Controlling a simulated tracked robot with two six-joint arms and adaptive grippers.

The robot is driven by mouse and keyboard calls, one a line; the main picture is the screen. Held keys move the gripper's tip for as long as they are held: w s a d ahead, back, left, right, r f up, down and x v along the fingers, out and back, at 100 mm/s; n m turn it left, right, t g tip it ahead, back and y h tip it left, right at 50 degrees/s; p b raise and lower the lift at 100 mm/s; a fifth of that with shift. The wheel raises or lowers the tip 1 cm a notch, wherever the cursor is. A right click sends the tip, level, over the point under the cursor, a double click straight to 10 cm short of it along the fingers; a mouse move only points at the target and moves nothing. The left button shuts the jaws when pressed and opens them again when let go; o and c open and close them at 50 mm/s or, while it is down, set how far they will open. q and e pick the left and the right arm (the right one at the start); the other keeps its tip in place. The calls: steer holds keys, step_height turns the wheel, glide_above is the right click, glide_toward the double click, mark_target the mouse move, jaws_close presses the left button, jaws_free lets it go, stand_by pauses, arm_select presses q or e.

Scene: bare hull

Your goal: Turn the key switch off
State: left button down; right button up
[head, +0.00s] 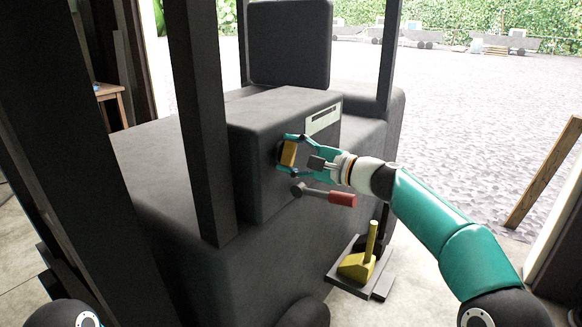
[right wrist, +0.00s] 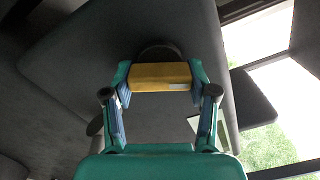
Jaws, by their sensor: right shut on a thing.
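The key switch (head: 288,153) is a yellow-orange block on the face of a dark grey box. In the right wrist view the yellow key bar (right wrist: 160,76) lies level across the picture, in front of a dark round base (right wrist: 159,51). My right gripper (head: 291,155) is shut on the key bar, with one finger at each end of it. The fingers also show in the right wrist view. My left gripper is not in view.
A lever with a red handle (head: 341,199) sticks out just below my right gripper. A yellow pedal (head: 358,263) stands lower down. Dark posts (head: 200,120) rise at the left. A pale label plate (head: 322,120) is above the switch.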

steer(key=n+b, duration=0.2)
steer(key=n, duration=0.1)
steer(key=shift+a+f, duration=0.1)
steer(key=shift+f, duration=0.2)
steer(key=shift+n+b, duration=0.3)
steer(key=shift+n, duration=0.6)
steer(key=o, duration=1.2)
steer(key=shift+c, duration=0.2)
steer(key=shift+r, duration=0.2)
steer(key=v, duration=1.2)
